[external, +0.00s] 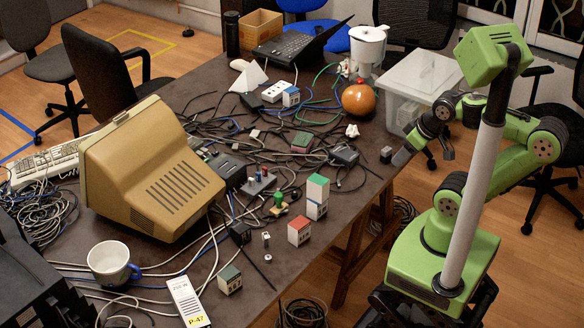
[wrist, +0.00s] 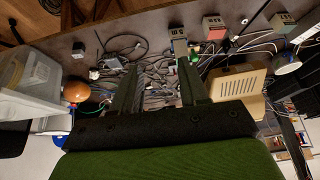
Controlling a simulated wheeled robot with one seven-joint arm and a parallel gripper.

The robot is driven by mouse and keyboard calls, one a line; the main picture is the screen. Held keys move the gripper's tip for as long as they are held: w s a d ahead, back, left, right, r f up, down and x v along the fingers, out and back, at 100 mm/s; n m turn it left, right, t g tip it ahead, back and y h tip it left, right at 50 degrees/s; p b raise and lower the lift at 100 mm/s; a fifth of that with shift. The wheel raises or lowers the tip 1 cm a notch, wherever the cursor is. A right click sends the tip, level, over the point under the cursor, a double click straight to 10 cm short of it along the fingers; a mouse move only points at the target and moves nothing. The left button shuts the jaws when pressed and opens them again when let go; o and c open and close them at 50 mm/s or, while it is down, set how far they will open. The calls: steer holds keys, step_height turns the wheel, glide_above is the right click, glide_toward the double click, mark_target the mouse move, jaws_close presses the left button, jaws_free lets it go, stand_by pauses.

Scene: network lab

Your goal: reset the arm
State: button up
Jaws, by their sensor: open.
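My green arm (external: 505,160) stands at the right of the external view, bent at the elbow. My gripper (external: 425,153) hangs just off the right edge of the cluttered table (external: 345,235), near the clear plastic bin. In the wrist view my gripper (wrist: 156,72) has its two dark fingers apart, with nothing held between them. Cables and small items on the table lie beyond the fingers.
A beige monitor (external: 150,165), mug (external: 110,262) and several small boxes are farther left. Office chairs stand around the table.

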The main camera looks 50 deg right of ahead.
steer(key=shift+s, duration=0.1)
